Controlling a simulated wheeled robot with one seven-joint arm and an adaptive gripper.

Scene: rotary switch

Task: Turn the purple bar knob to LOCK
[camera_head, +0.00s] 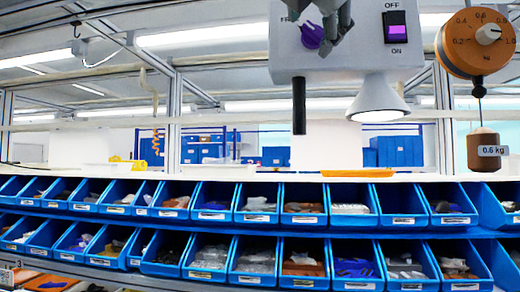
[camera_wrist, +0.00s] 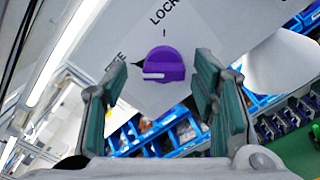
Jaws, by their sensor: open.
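The purple bar knob (camera_wrist: 165,67) sits on the front of a grey panel box (camera_head: 350,68). In the wrist view its white pointer line faces left, by the partly hidden FREE label (camera_wrist: 116,62). The LOCK label (camera_wrist: 164,12) is above the knob, with a tick mark below it. My gripper (camera_wrist: 162,78) is open, with one green-padded finger on each side of the knob and a visible gap to both. In the head view my gripper (camera_head: 333,28) overlaps the right part of the knob (camera_head: 311,36) and hides the LOCK label.
A purple OFF/ON rocker switch (camera_head: 397,28) is right of the knob. A lamp (camera_head: 378,100) and a black rod (camera_head: 299,105) hang below the box. A dial scale (camera_head: 478,40) with a 0.6 kg weight (camera_head: 483,150) hangs at right. Blue bins (camera_head: 255,218) line the shelves below.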

